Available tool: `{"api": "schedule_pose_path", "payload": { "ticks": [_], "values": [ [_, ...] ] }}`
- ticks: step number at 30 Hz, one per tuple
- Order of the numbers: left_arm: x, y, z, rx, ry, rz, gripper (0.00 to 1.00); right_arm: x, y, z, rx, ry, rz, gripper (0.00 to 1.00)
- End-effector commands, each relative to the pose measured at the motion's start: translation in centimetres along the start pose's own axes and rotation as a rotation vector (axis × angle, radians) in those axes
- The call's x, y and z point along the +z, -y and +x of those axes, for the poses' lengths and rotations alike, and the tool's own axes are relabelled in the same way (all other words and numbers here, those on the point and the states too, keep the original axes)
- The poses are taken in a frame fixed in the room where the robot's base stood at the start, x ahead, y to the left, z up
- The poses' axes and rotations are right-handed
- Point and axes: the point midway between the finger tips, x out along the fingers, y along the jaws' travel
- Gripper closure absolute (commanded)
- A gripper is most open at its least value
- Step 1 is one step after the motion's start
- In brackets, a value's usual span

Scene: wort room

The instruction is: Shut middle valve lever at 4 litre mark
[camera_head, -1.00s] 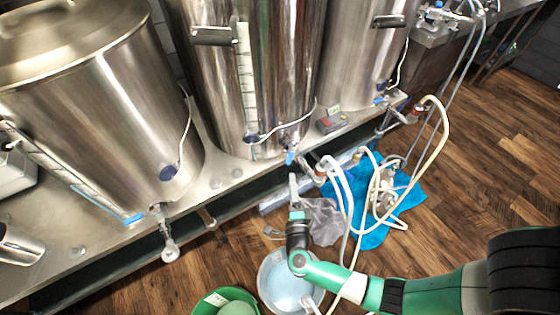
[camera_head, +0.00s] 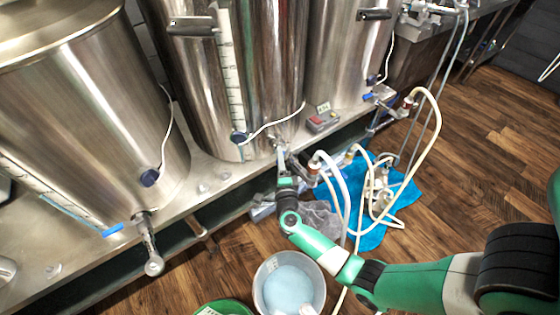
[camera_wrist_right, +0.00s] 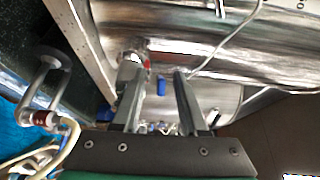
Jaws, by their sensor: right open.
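The middle steel kettle (camera_head: 270,60) stands on the bench with a white graduated scale (camera_head: 231,75) on its side. Its marks are too small to read. My right gripper (camera_head: 282,158) is at the valve low on this kettle and covers the valve's lever in the head view. In the right wrist view, a blue lever (camera_wrist_right: 161,86) shows between the two open fingers of my right gripper (camera_wrist_right: 158,80). I cannot tell whether a finger touches it. The valve's metal fitting (camera_wrist_right: 130,62) is beside the left finger. My left gripper is not in view.
White hoses (camera_head: 430,140) loop at the right over a blue cloth (camera_head: 395,200). A bucket of pale liquid (camera_head: 262,300) stands on the floor below my right arm. The left kettle's valve (camera_head: 148,245) juts out past the bench edge. A small grey box (camera_head: 322,122) sits on the bench.

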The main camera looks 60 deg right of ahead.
Motion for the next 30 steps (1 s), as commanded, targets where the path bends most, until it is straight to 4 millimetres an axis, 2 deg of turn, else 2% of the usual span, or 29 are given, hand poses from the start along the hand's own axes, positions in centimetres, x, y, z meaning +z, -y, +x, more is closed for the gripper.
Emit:
{"api": "schedule_pose_path", "payload": {
  "ticks": [7, 14, 30],
  "values": [
    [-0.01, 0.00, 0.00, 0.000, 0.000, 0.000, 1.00, 0.00, 0.08, 0.16, 0.000, 0.000, 0.000, 0.57],
    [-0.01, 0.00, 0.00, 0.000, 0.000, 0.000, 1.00, 0.00, 0.06, 0.13, 0.000, 0.000, 0.000, 0.99],
    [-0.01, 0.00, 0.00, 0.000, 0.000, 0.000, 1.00, 0.00, 0.06, 0.12, 0.000, 0.000, 0.000, 1.00]
  ]
}}
